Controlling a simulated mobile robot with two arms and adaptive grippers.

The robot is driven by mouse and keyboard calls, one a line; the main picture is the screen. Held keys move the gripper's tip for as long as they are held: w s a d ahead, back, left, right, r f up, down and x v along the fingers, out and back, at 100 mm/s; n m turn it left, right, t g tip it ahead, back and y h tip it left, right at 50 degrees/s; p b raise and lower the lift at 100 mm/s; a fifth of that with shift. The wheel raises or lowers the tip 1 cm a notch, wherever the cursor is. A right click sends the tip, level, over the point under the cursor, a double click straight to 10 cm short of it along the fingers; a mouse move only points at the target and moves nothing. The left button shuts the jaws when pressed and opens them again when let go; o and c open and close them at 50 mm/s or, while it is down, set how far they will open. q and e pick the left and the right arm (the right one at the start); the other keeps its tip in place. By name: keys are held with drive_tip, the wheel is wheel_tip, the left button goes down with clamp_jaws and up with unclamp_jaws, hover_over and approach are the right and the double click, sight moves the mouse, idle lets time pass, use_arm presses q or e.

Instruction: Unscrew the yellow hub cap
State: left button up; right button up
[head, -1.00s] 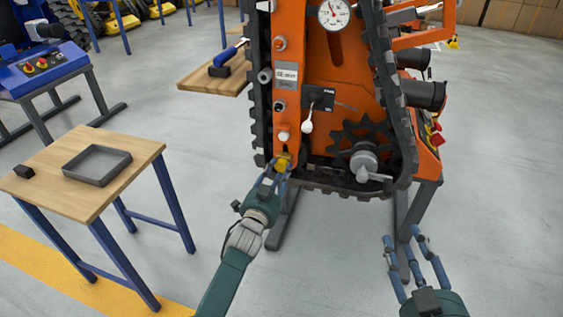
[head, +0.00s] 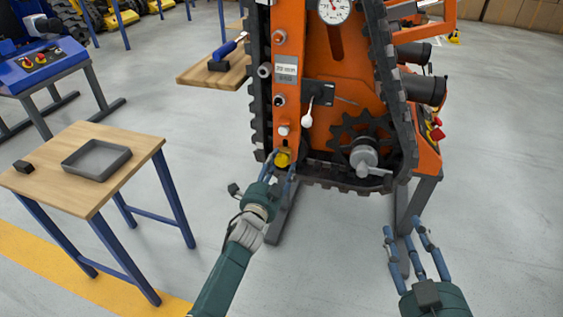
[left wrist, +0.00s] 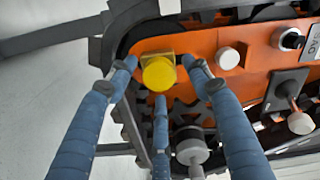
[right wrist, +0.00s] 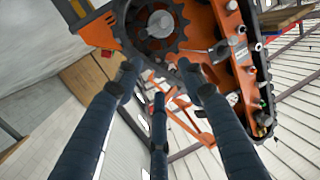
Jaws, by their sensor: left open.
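The yellow hub cap (head: 282,158) sits at the lower end of the orange side plate (head: 287,105) of the tracked carrier. In the left wrist view the yellow hub cap (left wrist: 159,73) shows as a round face in front of a yellow block, between the spread fingers. My left gripper (head: 280,160) is open around the cap's near side; whether any finger touches it I cannot tell. My right gripper (head: 405,236) has its fingers spread and empty, in free space at the lower right, away from the carrier. The right wrist view (right wrist: 157,85) shows nothing between its fingers.
A lever with a white knob (head: 307,121) is above. A wooden table (head: 130,148) with a grey tray (head: 96,172) stands at left. The floor between is clear.

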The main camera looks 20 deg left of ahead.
use_arm(q)
drive_tip(key=m+b, duration=0.1)
drive_tip(key=m, duration=1)
use_arm(e)
wheel_tip(320, 180, up, 8)
drive_tip(key=a+t+y, duration=0.1)
drive_tip(key=t, duration=0.3)
use_arm(q)
drive_tip(key=shift+m, duration=1.2)
drive_tip(key=m+p, duration=0.1)
drive_tip(key=m, duration=0.5)
drive_tip(key=shift+r, duration=0.1)
drive_tip(key=m+p, duration=0.1)
drive_tip(key=m, duration=0.2)
use_arm(e)
wheel_tip(320, 180, down, 11)
drive_tip(key=d+g+h, duration=0.1)
drive_tip(key=g, duration=0.4)
drive_tip(key=shift+s+d+f+g+h, duration=0.2)
drive_tip(key=shift+s+d+g+h, duration=0.15)
drive_tip(key=shift+s+g, duration=0.1)
